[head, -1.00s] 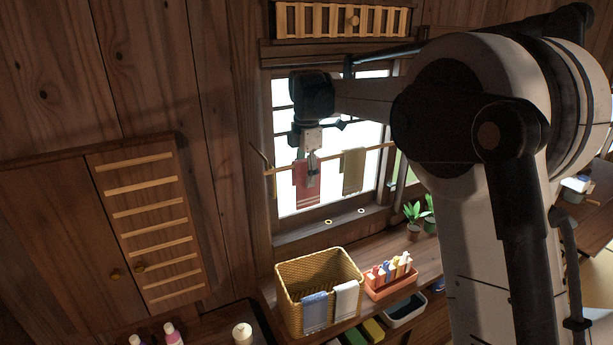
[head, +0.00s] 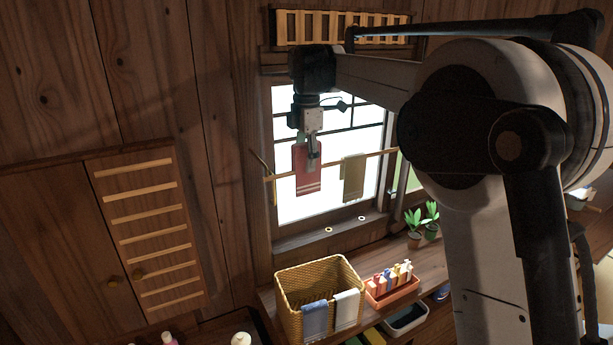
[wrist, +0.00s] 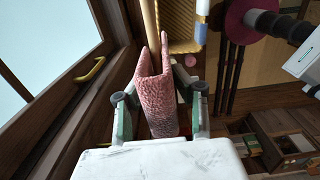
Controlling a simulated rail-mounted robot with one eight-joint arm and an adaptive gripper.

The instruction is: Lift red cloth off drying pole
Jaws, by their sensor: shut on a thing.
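The red cloth (head: 308,181) is by the window, with its fold above the line of the wooden drying pole (head: 334,164). Its lower part still hangs past the pole's level. My gripper (head: 313,158) points down from above and is shut on the upper part of the red cloth. In the wrist view, the folded cloth (wrist: 157,105) is between the two fingers of my gripper (wrist: 160,98). Its two flaps spread apart with the pole (wrist: 150,22) running between them. The cloth hides part of the pole.
An olive cloth (head: 354,179) hangs on the pole to the right. Below stands a wicker basket (head: 291,291) with a blue cloth (head: 314,319) and a white cloth (head: 346,309) over its rim. An orange tray (head: 391,293) of bottles and potted plants (head: 422,219) are to the right.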

